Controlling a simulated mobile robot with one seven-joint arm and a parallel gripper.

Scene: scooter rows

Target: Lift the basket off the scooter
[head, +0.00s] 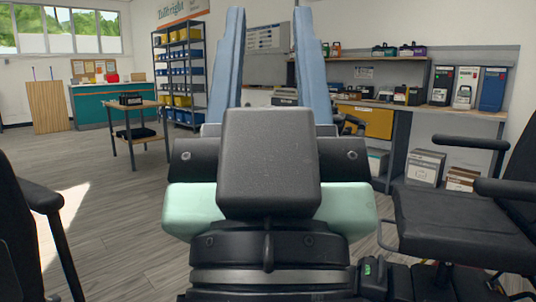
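My gripper (269,12) points away from me and up in the head view, with its two long blue fingers well apart. It is open, and the room shows through the empty gap between the fingers. My own black and mint arm parts fill the lower middle and hide what lies behind them. A black padded seat with armrests (458,222), seemingly of a scooter, is at the right. Part of another black seat with an armrest (38,197) is cut off at the left edge. No basket can be made out in this view.
A wooden side table (135,106) with a dark box stands ahead left, before a teal counter (108,103). Shelves with blue and yellow bins (181,75) stand farther back. A workbench (440,108) with cases runs along the right. Grey floor (125,200) is open at the left.

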